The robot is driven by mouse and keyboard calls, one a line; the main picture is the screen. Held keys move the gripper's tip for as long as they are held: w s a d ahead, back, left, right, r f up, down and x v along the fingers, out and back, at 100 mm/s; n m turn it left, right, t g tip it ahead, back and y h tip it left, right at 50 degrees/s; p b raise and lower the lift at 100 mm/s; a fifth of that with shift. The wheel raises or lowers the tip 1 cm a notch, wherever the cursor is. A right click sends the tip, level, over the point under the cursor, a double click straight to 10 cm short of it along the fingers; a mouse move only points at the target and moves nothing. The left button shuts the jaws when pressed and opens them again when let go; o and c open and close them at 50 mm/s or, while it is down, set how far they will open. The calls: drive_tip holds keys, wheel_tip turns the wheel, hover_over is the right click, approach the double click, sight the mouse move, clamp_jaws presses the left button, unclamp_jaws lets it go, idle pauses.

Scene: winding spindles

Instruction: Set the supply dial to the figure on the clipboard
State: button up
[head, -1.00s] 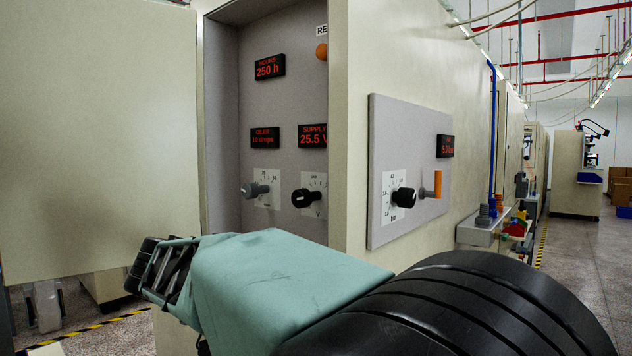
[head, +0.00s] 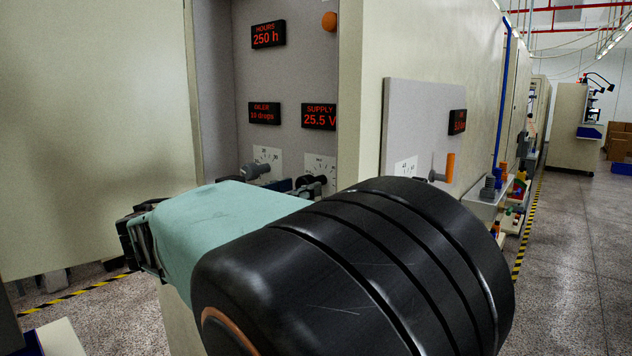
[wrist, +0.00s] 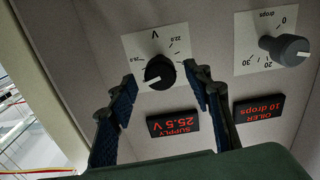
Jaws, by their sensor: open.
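The supply dial (wrist: 159,72) is a black knob with a white pointer line on a white scale plate marked V. The wrist view shows it upside down. My gripper (wrist: 160,76) is open, its two blue-padded fingers on either side of the knob; I cannot tell whether they touch it. The red supply display (wrist: 173,123) reads 25.5 V, as it does in the head view (head: 319,116). In the head view the arm partly hides the dial and its scale plate (head: 320,162). No clipboard is visible in either view.
The grey oiler knob (wrist: 284,49) sits beside the supply dial; its display (wrist: 259,109) reads 10 drops. An hours display (head: 268,34) reads 250 h. A side panel (head: 420,120) carries an orange-handled lever (head: 450,166). A large cabinet door (head: 90,130) stands at left.

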sight(305, 185)
drive_tip(key=shift+x, duration=1.55)
drive_tip(key=shift+c, duration=0.2)
drive_tip(key=c, duration=1.1)
